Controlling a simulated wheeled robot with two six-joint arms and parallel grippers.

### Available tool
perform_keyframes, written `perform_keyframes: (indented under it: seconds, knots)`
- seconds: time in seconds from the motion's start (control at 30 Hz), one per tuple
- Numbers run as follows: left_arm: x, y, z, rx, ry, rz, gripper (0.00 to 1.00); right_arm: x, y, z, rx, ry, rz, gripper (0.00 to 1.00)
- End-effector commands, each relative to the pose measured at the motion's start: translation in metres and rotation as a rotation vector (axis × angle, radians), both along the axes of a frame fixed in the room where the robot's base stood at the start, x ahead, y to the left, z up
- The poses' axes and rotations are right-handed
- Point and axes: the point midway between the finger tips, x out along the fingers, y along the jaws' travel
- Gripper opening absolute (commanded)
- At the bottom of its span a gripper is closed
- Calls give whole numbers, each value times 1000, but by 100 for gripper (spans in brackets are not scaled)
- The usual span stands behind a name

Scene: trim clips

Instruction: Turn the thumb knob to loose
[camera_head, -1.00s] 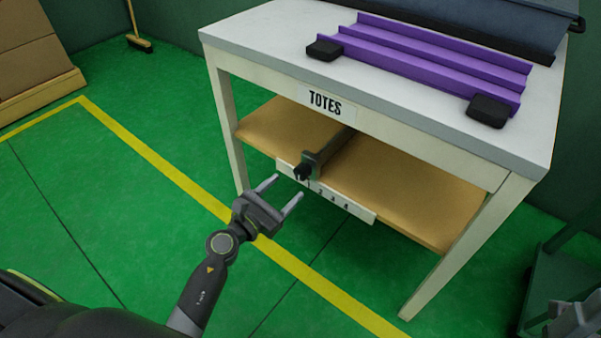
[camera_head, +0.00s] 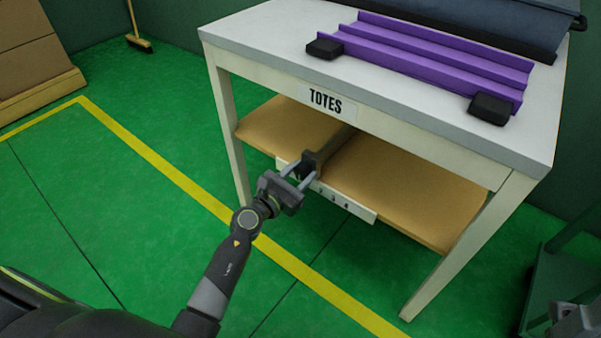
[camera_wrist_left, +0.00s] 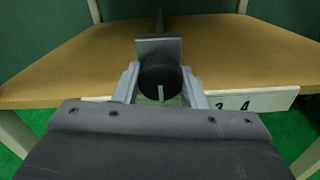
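The thumb knob (camera_wrist_left: 160,76) is round and black, with a pale mark pointing down in the left wrist view. It sits at the front of a grey bracket (camera_wrist_left: 158,46) by the lower shelf; in the head view the knob (camera_head: 304,170) is partly hidden by my gripper. My left gripper (camera_head: 301,172) has one finger on each side of the knob, and both appear to touch it. A white numbered strip (camera_head: 345,201) runs along the shelf front; 3 and 4 show, and lower numbers are hidden. My right gripper (camera_head: 573,322) shows only partly at the lower right.
The shelf (camera_head: 415,195) is under a white table (camera_head: 260,40) labelled TOTES. A purple ridged rack (camera_head: 430,58) with black end blocks lies on top. A table leg (camera_head: 465,250) stands to the right. The green floor in front is clear.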

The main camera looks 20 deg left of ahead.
Motion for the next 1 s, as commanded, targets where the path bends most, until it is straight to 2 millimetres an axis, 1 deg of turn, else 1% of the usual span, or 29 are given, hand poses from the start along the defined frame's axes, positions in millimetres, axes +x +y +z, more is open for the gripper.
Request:
perform_keyframes:
  seconds: [0.03, 0.1, 0.17, 0.37, 0.57, 0.77, 1.0]
  knots:
    - [0, 0, 0, 0, 0, 0, 31, 0, 0, 0, 0, 0, 0, 100]
    - [0, 0, 0, 0, 0, 0, 22, 0, 0, 0, 0, 0, 0, 100]
    - [0, 0, 0, 0, 0, 0, 15, 0, 0, 0, -1, 0, 0, 100]
    - [0, 0, 0, -12, 4, 0, 15, 0, 0, 1, -3, 1, -1, 100]
    - [0, 0, 2, -78, 29, 0, 15, 2, 1, 7, -13, 9, -8, 100]
    - [0, 0, 3, -214, 79, 0, 15, 4, 3, 17, -34, 25, -19, 100]
    - [-1, -1, 3, -424, 156, 0, 15, 6, 7, 28, -67, 49, -41, 100]
